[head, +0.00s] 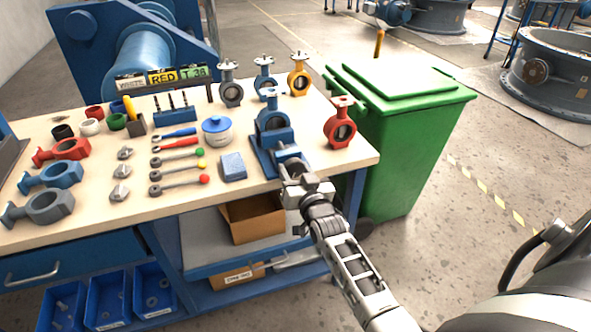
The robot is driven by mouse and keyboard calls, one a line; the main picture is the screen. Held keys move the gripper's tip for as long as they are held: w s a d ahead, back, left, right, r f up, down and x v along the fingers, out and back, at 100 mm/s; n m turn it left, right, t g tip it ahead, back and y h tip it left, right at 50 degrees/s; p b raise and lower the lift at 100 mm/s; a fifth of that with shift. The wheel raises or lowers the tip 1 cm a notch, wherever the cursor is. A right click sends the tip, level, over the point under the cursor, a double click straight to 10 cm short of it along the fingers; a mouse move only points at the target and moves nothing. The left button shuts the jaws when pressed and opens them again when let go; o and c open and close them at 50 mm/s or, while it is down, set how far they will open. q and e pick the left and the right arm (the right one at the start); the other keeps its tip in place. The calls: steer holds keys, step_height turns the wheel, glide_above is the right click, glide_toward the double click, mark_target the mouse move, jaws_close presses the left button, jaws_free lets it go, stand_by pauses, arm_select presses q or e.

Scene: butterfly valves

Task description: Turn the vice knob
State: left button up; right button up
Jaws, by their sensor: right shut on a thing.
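The blue vice (262,155) stands near the right front part of the workbench (100,206). A blue valve body (272,119) with a metal stem on top sits at the vice's far end. My right gripper (294,172) is at the vice's near end, by the table's front edge. It is shut on the vice knob, which the gripper mostly hides. My right arm reaches up to it from the lower right. My left gripper is not in view.
A red valve (340,124) stands right of the vice, close to my gripper. A blue block (232,167), a blue-lidded pot (217,131) and several tools lie to the left. A green bin (395,140) stands against the bench's right side. An open cardboard box (255,219) sits on the shelf below.

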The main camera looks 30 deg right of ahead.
mark_target(295, 170)
steer(key=shift+f, duration=0.1)
stand_by(0.5)
steer(key=o, duration=1)
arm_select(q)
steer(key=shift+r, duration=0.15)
arm_select(e)
steer(key=shift+s, duration=0.1)
steer(key=shift+s+a+p, duration=0.1)
steer(key=shift+s+p, duration=0.1)
steer(key=shift+p, duration=0.15)
steer(key=p+v, duration=0.2)
steer(key=v, duration=0.1)
steer(key=p+v, duration=0.1)
steer(key=v, duration=0.1)
steer(key=shift+r, duration=0.35)
arm_select(q)
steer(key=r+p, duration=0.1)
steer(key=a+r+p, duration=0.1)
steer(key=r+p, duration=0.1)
steer(key=p, duration=0.1)
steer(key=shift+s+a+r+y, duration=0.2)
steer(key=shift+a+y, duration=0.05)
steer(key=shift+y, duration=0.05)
arm_select(e)
steer(key=v, duration=1)
steer(key=shift+s+a+f, duration=0.15)
steer(key=shift+s+f, duration=0.05)
steer(key=shift+f, duration=0.05)
